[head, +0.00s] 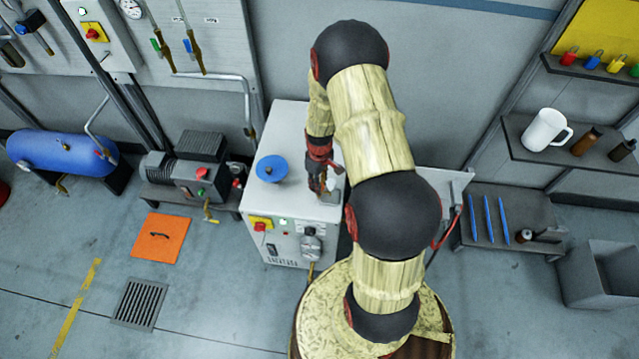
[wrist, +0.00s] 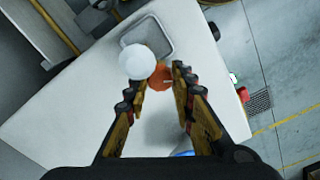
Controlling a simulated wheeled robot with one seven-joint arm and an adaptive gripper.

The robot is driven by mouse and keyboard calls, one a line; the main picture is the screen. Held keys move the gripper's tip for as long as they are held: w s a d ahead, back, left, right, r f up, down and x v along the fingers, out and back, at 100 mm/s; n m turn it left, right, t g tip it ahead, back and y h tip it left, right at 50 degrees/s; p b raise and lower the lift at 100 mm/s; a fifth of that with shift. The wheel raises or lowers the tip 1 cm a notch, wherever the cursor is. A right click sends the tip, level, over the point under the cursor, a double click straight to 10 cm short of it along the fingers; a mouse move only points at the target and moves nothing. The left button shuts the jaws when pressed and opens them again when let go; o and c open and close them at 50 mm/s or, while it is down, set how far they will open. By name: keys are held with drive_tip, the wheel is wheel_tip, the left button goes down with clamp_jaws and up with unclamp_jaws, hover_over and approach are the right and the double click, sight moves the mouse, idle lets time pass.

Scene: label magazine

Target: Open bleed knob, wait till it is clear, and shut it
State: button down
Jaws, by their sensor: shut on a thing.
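My gripper (head: 319,184) is over the top of the white cabinet (head: 290,125), at its right side. In the wrist view its two fingertips (wrist: 160,80) are shut on a small orange faceted knob (wrist: 162,76), which looks like the bleed knob. A white round thing (wrist: 137,61) sits right beside the knob, by the left fingertip. Behind them is a grey square tray or recess (wrist: 155,38) on the cabinet top. In the head view my gripper and arm hide the knob. I cannot tell how far the knob is turned, or whether anything flows.
A blue disc (head: 271,169) lies on the cabinet top, left of my gripper. The cabinet front has a red knob on a yellow plate (head: 261,225). A pump (head: 195,165) stands to the left. A shelf with a white mug (head: 545,130) is at the right.

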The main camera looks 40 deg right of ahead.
drive_tip(key=shift+w, duration=0.1)
drive_tip(key=c, duration=1.5)
unclamp_jaws()
drive_tip(key=shift+r, duration=0.1)
wheel_tip(320, 180, up, 12)
